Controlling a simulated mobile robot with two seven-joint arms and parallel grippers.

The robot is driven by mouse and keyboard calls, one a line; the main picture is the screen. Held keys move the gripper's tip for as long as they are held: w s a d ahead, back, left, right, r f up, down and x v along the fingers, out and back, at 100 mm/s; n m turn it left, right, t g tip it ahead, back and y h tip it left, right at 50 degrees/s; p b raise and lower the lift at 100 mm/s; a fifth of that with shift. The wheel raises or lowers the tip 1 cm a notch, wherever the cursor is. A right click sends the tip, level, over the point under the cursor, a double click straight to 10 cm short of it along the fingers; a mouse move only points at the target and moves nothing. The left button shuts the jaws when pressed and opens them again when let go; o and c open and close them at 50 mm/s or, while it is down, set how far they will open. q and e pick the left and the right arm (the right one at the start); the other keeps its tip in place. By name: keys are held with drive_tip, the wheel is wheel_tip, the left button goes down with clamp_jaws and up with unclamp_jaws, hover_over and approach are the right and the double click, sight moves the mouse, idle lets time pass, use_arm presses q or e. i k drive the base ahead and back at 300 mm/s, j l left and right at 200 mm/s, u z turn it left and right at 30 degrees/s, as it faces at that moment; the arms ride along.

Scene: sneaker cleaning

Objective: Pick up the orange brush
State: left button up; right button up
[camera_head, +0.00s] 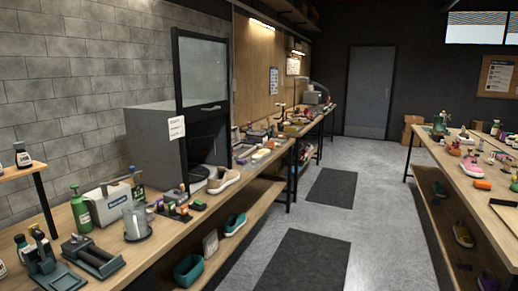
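Neither of my grippers is in view. No thing can be clearly made out as the orange brush; the candidates are small. A small orange block-like thing (482,184) lies on the right table. Another small orange thing (198,203) lies on the left bench, near the front of the grey cabinet. I cannot tell from here whether any of these has bristles.
The left workbench (120,262) is crowded: a green spray bottle (81,209), a clear jug (136,221), a beige shoe (223,180) and a grey cabinet (155,150). The right table (463,196) holds several small items. The floor aisle with dark mats (331,187) between them is clear.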

sight(271, 145)
drive_tip(key=i+z, duration=0.1)
drive_tip(key=z, duration=0.15)
drive_tip(key=i, duration=4.15)
drive_tip(key=i+z, duration=0.15)
drive_tip(key=i, duration=0.5)
drive_tip(key=i+j+z, duration=0.15)
drive_tip(key=i+j, duration=0.1)
